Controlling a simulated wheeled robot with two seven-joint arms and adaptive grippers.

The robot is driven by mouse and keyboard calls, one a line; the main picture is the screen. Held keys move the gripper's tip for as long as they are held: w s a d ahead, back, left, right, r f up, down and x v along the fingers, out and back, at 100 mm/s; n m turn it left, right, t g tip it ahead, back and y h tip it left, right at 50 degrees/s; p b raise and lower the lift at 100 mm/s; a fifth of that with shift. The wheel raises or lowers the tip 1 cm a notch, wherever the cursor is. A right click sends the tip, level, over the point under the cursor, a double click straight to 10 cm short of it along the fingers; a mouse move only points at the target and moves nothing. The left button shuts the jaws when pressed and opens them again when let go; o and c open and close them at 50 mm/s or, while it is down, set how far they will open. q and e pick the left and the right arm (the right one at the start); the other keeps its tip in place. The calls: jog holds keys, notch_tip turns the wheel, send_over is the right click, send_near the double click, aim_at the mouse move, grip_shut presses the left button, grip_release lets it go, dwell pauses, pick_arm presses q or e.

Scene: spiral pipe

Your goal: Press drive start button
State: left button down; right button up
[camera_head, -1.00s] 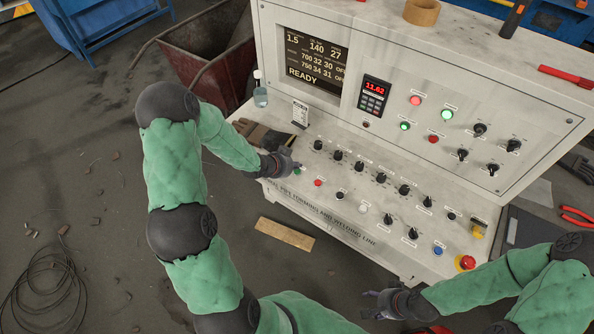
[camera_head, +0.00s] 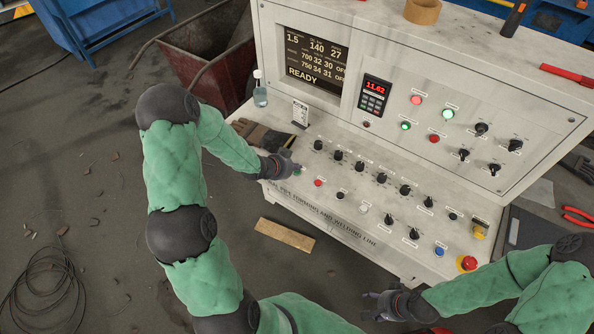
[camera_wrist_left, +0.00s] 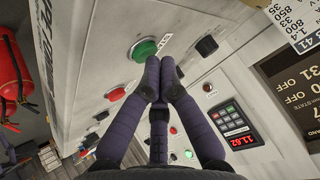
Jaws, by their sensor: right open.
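The green drive start button (camera_wrist_left: 143,49) sits near the left end of the sloped panel's front row; in the head view it shows only partly (camera_head: 297,171) beside my fingertips. My left gripper (camera_head: 294,166) is over that end of the panel, with its fingertips at the button. In the left wrist view its fingers (camera_wrist_left: 160,67) are together and empty, with the tips just below the button in the picture. Whether they touch it I cannot tell. My right gripper (camera_head: 373,304) is open and empty, below the console's front edge.
The console (camera_head: 330,180) carries several black knobs, a red button (camera_head: 318,182) right of the green one, and a red emergency stop (camera_head: 467,263). The screen (camera_head: 312,62) reads READY.

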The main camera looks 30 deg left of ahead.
pick_arm(q)
jog(key=shift+f, duration=0.1)
dwell(0.5)
jog(key=shift+r+p, duration=0.55)
jog(key=shift+r, duration=0.25)
jog(key=shift+r+p, duration=2.1)
jog(key=shift+r, duration=0.45)
jog(key=shift+f, duration=0.1)
